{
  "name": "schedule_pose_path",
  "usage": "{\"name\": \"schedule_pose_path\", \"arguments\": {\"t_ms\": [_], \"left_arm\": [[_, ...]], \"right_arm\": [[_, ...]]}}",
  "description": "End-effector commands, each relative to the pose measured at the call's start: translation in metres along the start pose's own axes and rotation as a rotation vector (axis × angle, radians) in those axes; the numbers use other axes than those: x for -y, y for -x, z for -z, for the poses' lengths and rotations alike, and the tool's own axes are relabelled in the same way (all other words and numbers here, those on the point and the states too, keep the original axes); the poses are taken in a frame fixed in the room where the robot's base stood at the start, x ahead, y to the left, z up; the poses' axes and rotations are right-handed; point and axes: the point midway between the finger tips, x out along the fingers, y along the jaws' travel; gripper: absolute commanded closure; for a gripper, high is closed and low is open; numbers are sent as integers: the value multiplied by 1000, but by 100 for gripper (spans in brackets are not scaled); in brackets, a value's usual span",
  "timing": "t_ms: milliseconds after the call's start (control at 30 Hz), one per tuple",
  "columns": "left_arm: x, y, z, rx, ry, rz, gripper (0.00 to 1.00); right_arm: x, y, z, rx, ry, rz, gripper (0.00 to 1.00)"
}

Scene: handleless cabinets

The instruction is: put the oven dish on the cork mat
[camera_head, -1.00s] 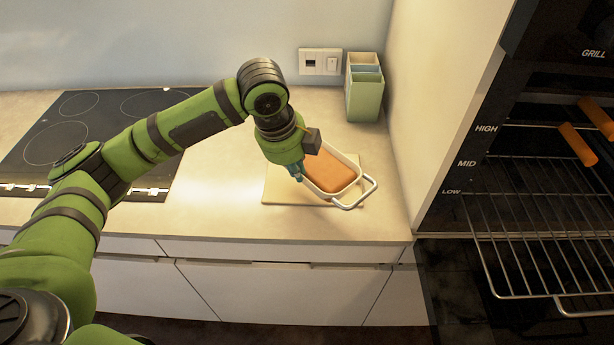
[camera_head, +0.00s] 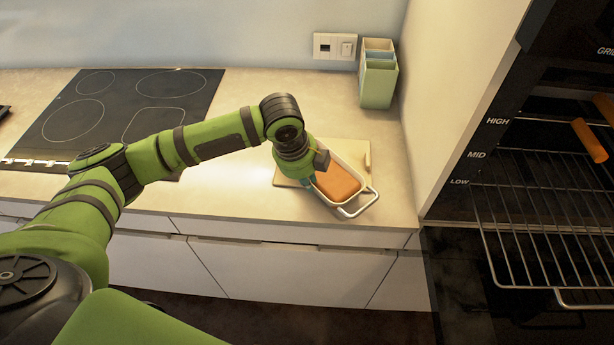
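The oven dish (camera_head: 338,183) is a white rectangular dish with an orange-brown filling and a white loop handle (camera_head: 358,204) at its front right. The pale tan cork mat (camera_head: 289,174) lies on the counter behind and left of it. The dish overlaps the mat in the picture and reaches past its front edge; I cannot tell whether it touches the mat or is held above it. My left gripper (camera_head: 309,181) is at the dish's left end and appears shut on it, though the hand hides much of the grip. My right gripper is not in view.
A green divided holder (camera_head: 378,84) stands at the back right by the side wall (camera_head: 432,100). A black cooktop (camera_head: 100,112) is at left. On the right, an open oven has a wire rack (camera_head: 530,210) pulled out.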

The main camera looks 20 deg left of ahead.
Motion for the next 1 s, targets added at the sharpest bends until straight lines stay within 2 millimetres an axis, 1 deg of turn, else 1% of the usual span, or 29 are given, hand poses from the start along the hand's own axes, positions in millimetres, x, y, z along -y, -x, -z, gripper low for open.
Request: {"name": "schedule_pose_path", "arguments": {"t_ms": [333,467,567,800,900,1000], "left_arm": [[1,1,0,1,0,2,69],[2,10,-1,2,1,5,69],[2,25,-1,2,0,7,69],[2,77,-1,3,0,7,69],[1,96,-1,2,0,6,69],[2,109,-1,2,1,5,69]], "right_arm": [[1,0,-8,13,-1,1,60],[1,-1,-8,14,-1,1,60],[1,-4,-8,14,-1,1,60],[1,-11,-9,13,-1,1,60],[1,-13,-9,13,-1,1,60],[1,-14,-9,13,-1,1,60]]}}
